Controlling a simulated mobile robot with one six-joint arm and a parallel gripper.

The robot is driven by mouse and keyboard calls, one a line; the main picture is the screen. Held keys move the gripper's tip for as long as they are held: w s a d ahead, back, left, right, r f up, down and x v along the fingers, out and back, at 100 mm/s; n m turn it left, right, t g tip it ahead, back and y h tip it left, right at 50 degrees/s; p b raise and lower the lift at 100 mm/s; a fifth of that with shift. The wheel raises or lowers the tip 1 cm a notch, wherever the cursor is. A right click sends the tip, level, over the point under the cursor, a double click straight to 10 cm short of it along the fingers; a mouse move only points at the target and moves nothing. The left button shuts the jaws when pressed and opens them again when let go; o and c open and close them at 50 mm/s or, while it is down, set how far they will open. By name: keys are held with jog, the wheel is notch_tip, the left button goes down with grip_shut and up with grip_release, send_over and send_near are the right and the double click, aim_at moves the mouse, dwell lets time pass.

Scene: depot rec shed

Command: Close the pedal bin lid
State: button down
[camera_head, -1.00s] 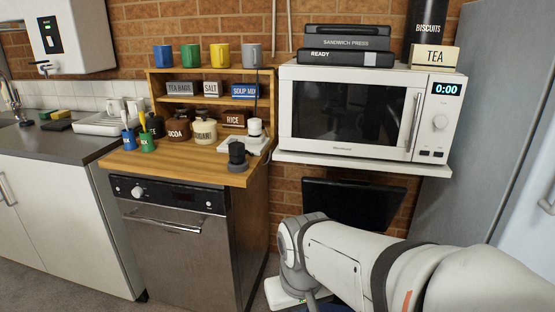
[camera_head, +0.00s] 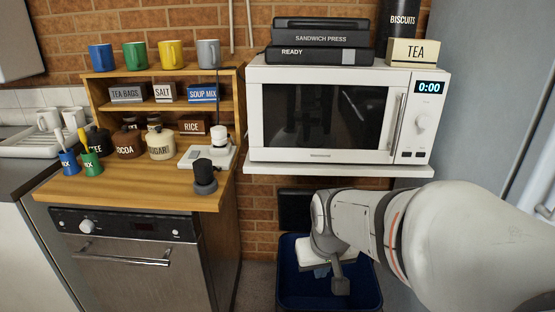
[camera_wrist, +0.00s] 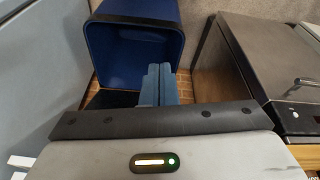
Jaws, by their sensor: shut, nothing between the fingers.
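The pedal bin (camera_head: 287,292) is dark blue and stands below the microwave shelf with its mouth open. Its black lid (camera_head: 294,209) stands raised at the back, near the brick wall, partly hidden by my arm. In the wrist view the bin (camera_wrist: 117,62) shows its open inside at the top, and a dark patch at its left that may be the lid. My gripper (camera_head: 322,271) is over the bin's mouth in the head view, in front of the lid. Its blue-grey fingers (camera_wrist: 158,82) are together and empty. I cannot tell whether they touch the bin or lid.
The microwave (camera_head: 345,110) sits on a white shelf (camera_head: 340,169) above the bin. A dishwasher (camera_head: 130,262) under a wooden counter (camera_head: 130,190) stands at the left. A grey cabinet (camera_head: 455,60) closes the right side.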

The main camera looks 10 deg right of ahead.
jog(key=w+d+r+m+t+h+p, duration=0.1)
jog(key=w+d+r+t+p, duration=0.3)
jog(key=w+d, duration=0.5)
jog(key=w+d+r+m+t+h+p, duration=0.15)
jog(key=w+d+r+p, duration=0.3)
jog(key=w, duration=0.85)
jog(key=shift+t+y, duration=0.25)
jog(key=shift+y, duration=0.1)
jog(key=x, duration=1)
jog(key=shift+w+d+f+b, duration=0.15)
jog(key=shift+f+b, duration=0.2)
